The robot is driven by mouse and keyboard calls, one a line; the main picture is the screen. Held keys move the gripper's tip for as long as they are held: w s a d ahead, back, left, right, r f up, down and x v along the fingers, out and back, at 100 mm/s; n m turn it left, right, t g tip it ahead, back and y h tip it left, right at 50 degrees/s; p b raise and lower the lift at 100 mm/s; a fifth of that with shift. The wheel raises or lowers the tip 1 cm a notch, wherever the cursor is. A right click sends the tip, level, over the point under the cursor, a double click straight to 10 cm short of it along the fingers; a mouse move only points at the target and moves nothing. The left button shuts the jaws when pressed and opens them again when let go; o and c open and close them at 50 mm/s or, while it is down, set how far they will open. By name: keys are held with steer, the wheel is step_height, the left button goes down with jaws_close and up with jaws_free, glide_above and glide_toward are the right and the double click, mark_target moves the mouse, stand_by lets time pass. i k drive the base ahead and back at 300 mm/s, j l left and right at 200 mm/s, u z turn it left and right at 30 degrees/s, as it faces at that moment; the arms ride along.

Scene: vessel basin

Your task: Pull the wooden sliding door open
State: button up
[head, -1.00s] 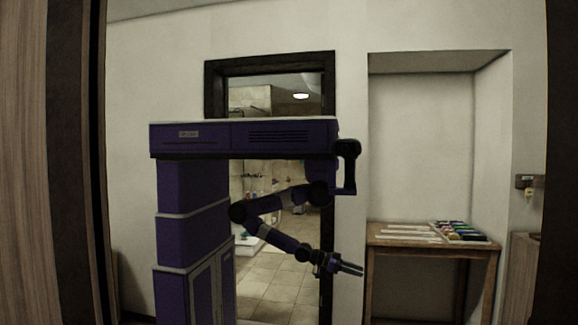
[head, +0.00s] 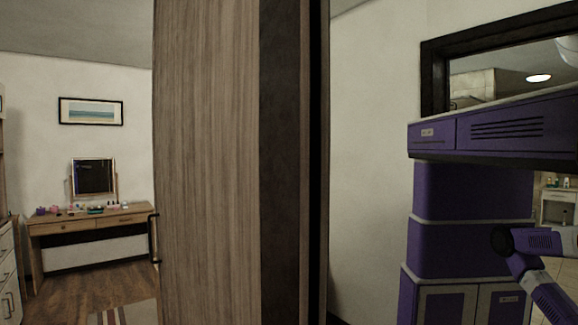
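The wooden door panel (head: 206,150) stands upright in the middle of the head view, with vertical grain and a dark edge strip (head: 284,160) on its right. A dark bar handle (head: 154,238) sticks out at its left edge, low down. Room shows to the left of the panel and white wall to its right. I cannot tell how far the door is slid. Part of my arm shows at the right edge, but its end is outside the picture, so my gripper is not in view.
Left of the panel, a dressing table (head: 90,222) with a mirror (head: 94,178) and small items stands against the wall. White drawers (head: 8,270) are at the far left. A striped rug (head: 122,312) lies on the wood floor. A dark-framed opening (head: 434,75) is at the right.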

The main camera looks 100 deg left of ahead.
mark_target(232, 77)
steer(key=u, duration=2.1)
